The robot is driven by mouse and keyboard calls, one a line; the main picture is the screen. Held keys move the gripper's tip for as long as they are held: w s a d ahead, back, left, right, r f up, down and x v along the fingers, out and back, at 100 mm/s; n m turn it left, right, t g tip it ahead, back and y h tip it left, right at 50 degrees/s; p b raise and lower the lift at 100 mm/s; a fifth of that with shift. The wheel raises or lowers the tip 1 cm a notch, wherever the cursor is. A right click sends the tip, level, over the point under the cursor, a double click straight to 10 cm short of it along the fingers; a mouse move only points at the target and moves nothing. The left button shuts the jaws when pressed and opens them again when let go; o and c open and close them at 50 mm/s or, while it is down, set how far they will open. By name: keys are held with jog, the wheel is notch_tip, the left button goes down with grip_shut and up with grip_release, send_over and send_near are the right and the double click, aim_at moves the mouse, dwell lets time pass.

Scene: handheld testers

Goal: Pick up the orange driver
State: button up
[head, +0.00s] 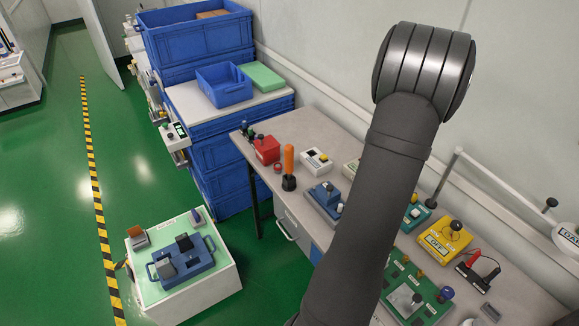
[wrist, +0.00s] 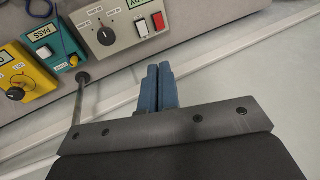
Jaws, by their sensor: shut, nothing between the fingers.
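The orange driver (head: 289,160) stands upright on the table in the head view, its orange handle up and a dark base below. It stands left of my arm and apart from it. It does not show in the wrist view. My gripper (wrist: 161,72) shows in the wrist view with its two blue fingers together and nothing between them. The fingers are over the pale strip behind the table's edge, away from the driver. In the head view the gripper itself cannot be made out; my dark arm rises across the right half.
A red box (head: 266,150), a white tester (head: 316,161) and a blue device (head: 324,199) stand around the driver. A yellow tester (head: 445,238) and a green board (head: 408,296) lie farther right. Blue crates (head: 197,45) stand at the back left.

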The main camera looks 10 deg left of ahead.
jog(key=o, duration=1)
jog(key=shift+o, duration=0.2)
notch_tip(320, 180, up, 3)
jog(key=n+g+h, duration=0.2)
jog(key=n+g, duration=0.1)
jog(key=n, duration=2.4)
send_over(289, 155)
jog(key=w, duration=0.1)
jog(key=f, duration=1.1)
jog(key=shift+w+a, duration=0.1)
jog(key=shift+a, duration=0.15)
jog(key=shift+w+d+f, duration=0.1)
jog(key=shift+w+f, duration=0.05)
jog(key=shift+f, duration=2.9)
jog(key=shift+c, duration=0.2)
